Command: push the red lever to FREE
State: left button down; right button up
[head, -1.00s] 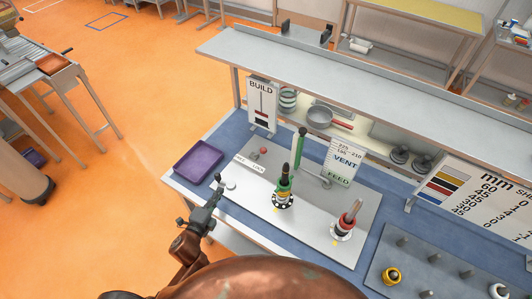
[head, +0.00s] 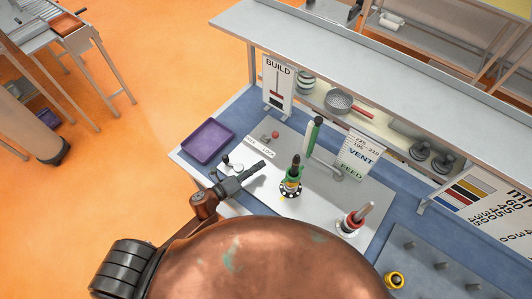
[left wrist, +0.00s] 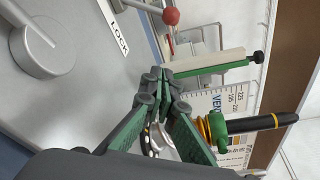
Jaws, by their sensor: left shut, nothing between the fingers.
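The lever's red ball knob (head: 275,135) stands at the back of the grey plate (head: 325,205), just behind the label strip (head: 260,146). In the left wrist view the red knob (left wrist: 171,16) is at the top on a thin grey rod, and the strip beside it (left wrist: 120,39) reads LOCK. The FREE end cannot be read clearly. My left gripper (head: 263,164) is shut and empty over the plate, in front of the lever and apart from it. Its fingertips (left wrist: 165,75) point away from the wrist camera. My right gripper is out of view.
A green-collared post (head: 292,179) stands close right of my left gripper. A green-and-white upright handle (head: 314,137) is behind it. A round grey knob (left wrist: 45,52) lies near the strip. A purple tray (head: 208,141) is at left, a BUILD sign (head: 279,82) behind.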

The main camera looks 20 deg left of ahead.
aim_at(270, 137)
pick_arm(q)
jog(key=p+x, duration=0.1)
jog(key=x, duration=0.8)
jog(key=shift+w+d+r+p, duration=0.15)
jog(key=shift+w+p, duration=0.15)
jog(key=shift+w+a+r+p, duration=0.55)
jog(key=shift+w+a+r, duration=0.05)
jog(key=shift+w+a, duration=0.15)
jog(key=shift+w+a+r, duration=0.2)
jog(key=shift+w+a, duration=0.2)
jog(key=shift+w, duration=0.05)
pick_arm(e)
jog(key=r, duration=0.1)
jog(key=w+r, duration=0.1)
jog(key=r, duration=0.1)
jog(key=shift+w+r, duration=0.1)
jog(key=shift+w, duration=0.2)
